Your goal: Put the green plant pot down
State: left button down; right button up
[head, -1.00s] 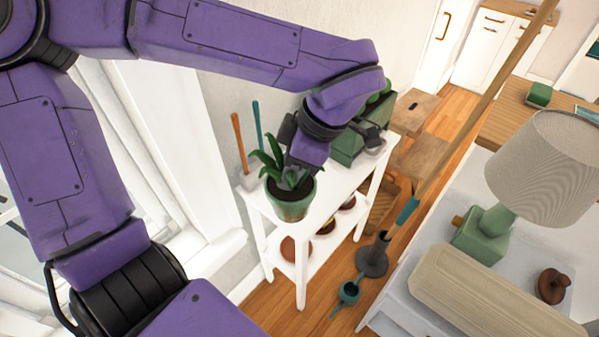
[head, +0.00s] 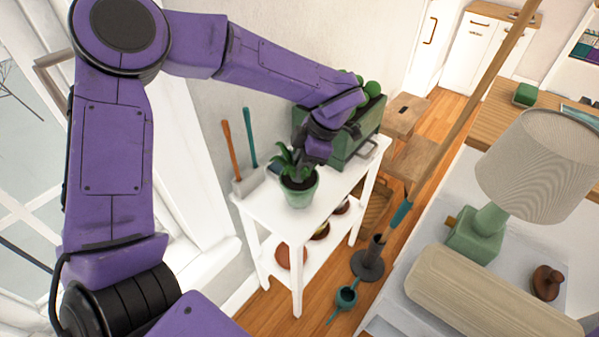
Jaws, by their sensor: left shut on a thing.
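The green plant pot (head: 299,193) holds dark soil and a leafy green plant. It is upright over the white table (head: 264,215), near its front end; its base appears to be at the tabletop, but I cannot tell for sure that it touches. My left gripper (head: 302,165) reaches down from behind the pot and is shut on it at the far side. The leaves and the purple wrist partly hide the fingers. My right gripper is not in view.
A green planter box (head: 352,145) stands farther back on the table. Two tools in a holder (head: 246,183) stand at the left edge. A lower shelf carries terracotta dishes (head: 292,256).

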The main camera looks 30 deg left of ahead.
pick_arm(q)
notch_tip(320, 180, down, 2)
jog(key=shift+f, duration=0.1)
jog(key=shift+s, duration=0.1)
jog(key=c, duration=0.9)
grip_release()
jog(key=v, duration=1.2)
jog(key=shift+p, duration=0.35)
